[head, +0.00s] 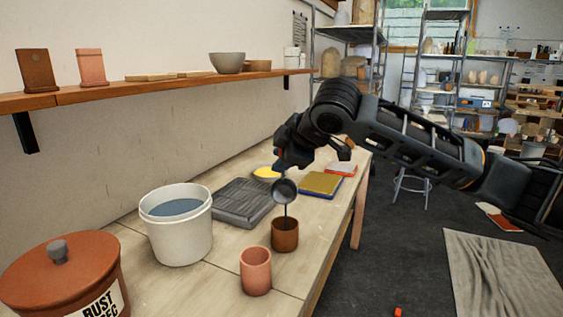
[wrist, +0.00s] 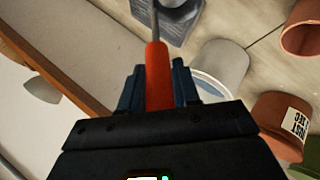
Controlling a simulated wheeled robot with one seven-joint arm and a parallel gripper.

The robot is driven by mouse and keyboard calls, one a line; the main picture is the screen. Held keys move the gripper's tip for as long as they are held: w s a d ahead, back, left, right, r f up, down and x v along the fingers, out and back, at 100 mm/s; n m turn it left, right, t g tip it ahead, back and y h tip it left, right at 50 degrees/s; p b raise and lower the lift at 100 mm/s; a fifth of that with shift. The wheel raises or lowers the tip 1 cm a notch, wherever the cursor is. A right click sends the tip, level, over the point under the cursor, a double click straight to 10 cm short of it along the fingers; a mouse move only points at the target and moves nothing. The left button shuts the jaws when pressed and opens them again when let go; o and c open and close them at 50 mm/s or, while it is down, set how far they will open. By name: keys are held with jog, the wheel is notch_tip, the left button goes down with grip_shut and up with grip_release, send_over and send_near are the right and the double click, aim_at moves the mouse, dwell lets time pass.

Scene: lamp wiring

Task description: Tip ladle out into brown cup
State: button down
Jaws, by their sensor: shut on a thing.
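My gripper (head: 281,160) is shut on the orange handle of the ladle (wrist: 157,78), which sits between its blue fingers in the wrist view. The ladle's grey bowl (head: 284,191) is tipped over above the brown cup (head: 285,236) in the head view. A thin dark stream runs from the bowl down to the cup's mouth. The brown cup stands upright on the bench. How full it is cannot be told.
A pinkish cup (head: 256,272) stands just in front of the brown cup. A white bucket (head: 181,240) of blue-grey liquid and a lidded jar (head: 60,275) are to the left. A dark ribbed slab (head: 240,203) lies behind; the bench edge is close on the right.

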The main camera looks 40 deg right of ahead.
jog(key=shift+s+a+f+t+h+b, duration=0.3)
jog(key=shift+s+a+f+b, duration=0.1)
jog(key=shift+b, duration=0.7)
jog(key=shift+s+a+f+b, duration=0.1)
jog(key=shift+s+b, duration=0.1)
jog(key=shift+b, duration=0.45)
jog(key=shift+s+a+f+n+t+h+b, duration=0.5)
jog(key=shift+t+b, duration=0.3)
jog(key=shift+b, duration=1.2)
jog(key=shift+s+a+f+t+b, duration=0.3)
jog(key=shift+s+a+f+b, duration=0.1)
jog(key=shift+b, duration=0.95)
jog(key=shift+s+a+f+h+b, duration=0.1)
jog(key=shift+s+f+h+b, duration=0.15)
jog(key=shift+b, duration=0.45)
jog(key=shift+s+a+f+n+t+h+b, duration=0.3)
jog(key=shift+f+t+b, duration=0.35)
jog(key=shift+b, duration=1.45)
jog(key=shift+s+a+f+n+t+h+b, duration=0.1)
jog(key=shift+s+a+f+t+h+b, duration=0.35)
jog(key=shift+b, duration=1.6)
jog(key=shift+s+a+f+n+t+h+b, duration=0.15)
jog(key=shift+s+a+f+t+b, duration=0.6)
jog(key=shift+b, duration=1.35)
jog(key=shift+w+d+f+b, duration=0.25)
jog(key=shift+d+f+b, duration=0.05)
jog(key=shift+d+b, duration=0.1)
